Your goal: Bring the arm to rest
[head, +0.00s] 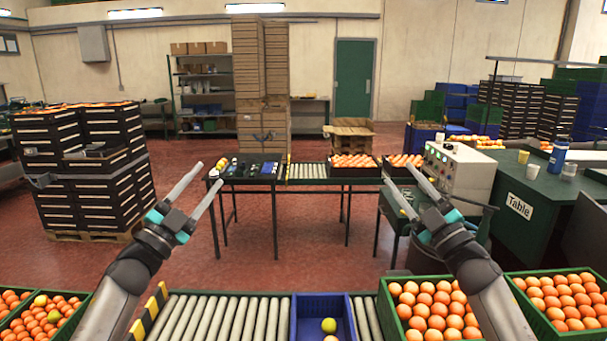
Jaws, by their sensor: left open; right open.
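My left gripper (202,187) is open and empty, raised on the left above the near roller conveyor. My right gripper (397,180) is open and empty, raised on the right in front of the control box. Both arms reach up from the bottom of the view. Nothing is between the fingers of either gripper. A blue crate (308,303) sits in the near conveyor line with a yellow-green fruit (329,325) and part of an orange one at the bottom edge.
Green crates of oranges (437,308) stand at the near right and near left (40,312). The near roller conveyor (225,315) runs along the front. A far table and conveyor (307,173), a control box (458,170) and a green table (540,205) stand beyond. Red floor lies between.

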